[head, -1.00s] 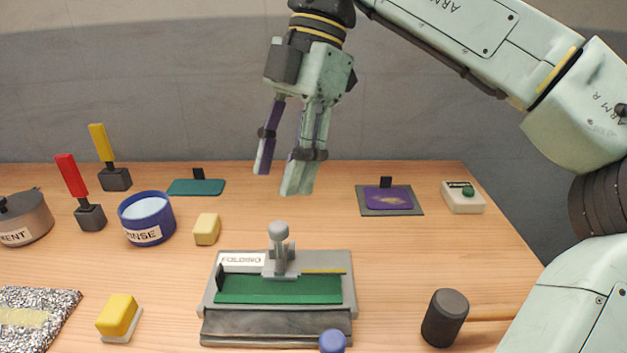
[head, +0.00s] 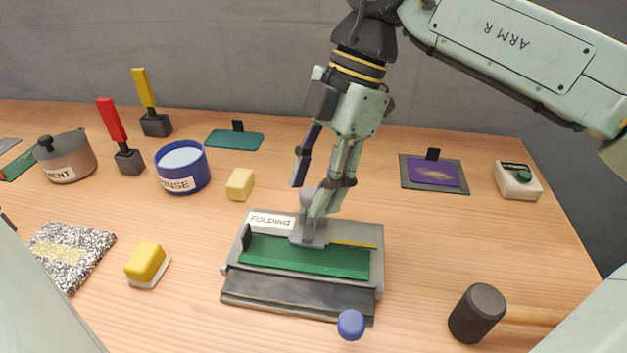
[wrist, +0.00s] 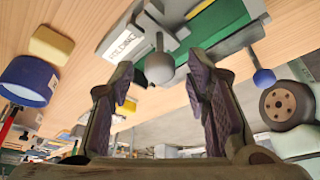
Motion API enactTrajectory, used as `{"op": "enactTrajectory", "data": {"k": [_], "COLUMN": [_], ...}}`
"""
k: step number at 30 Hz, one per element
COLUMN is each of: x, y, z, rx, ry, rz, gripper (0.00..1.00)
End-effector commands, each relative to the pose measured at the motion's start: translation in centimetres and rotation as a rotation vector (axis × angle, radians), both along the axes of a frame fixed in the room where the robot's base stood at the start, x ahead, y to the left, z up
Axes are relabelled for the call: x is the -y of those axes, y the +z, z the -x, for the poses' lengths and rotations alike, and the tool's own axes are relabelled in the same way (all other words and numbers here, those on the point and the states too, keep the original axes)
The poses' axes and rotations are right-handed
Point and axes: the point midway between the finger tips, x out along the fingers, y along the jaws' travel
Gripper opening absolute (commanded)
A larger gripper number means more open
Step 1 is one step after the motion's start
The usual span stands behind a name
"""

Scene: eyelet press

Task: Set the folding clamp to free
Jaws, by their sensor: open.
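The folding clamp (head: 300,292) is a grey fixture with a white FOLDING label, a green bed and a dark front flap. Its grey lever with a ball knob (head: 307,195) stands at the back middle; the knob also shows in the wrist view (wrist: 159,68). My gripper (head: 309,200) is open and empty, just above the back of the clamp. In the head view one finger partly covers the lever. In the wrist view the knob appears between the two fingers, toward their tips; I cannot tell whether either touches it.
A yellow block (head: 240,184) and the blue rinse pot (head: 182,168) stand left of the clamp. A yellow-topped block (head: 145,262) is front left. A dark cylinder (head: 477,312) is front right, and a blue knob (head: 351,324) is at the front.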

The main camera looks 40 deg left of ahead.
Motion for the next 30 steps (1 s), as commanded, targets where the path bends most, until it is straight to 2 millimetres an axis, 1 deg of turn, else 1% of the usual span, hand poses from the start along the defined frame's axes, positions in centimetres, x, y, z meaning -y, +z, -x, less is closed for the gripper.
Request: {"op": "enactTrajectory", "data": {"k": [4,11,30], "x": [-0.08,-0.09,-0.09], "y": [-0.55,-0.6,-0.57], "z": [0.25,0.26,0.25], "rx": [-0.001,0.0,0.0], "ry": [0.0,0.0,0.0], "rz": [0.0,0.0,0.0], "gripper": [0.44,0.44,0.01]}}
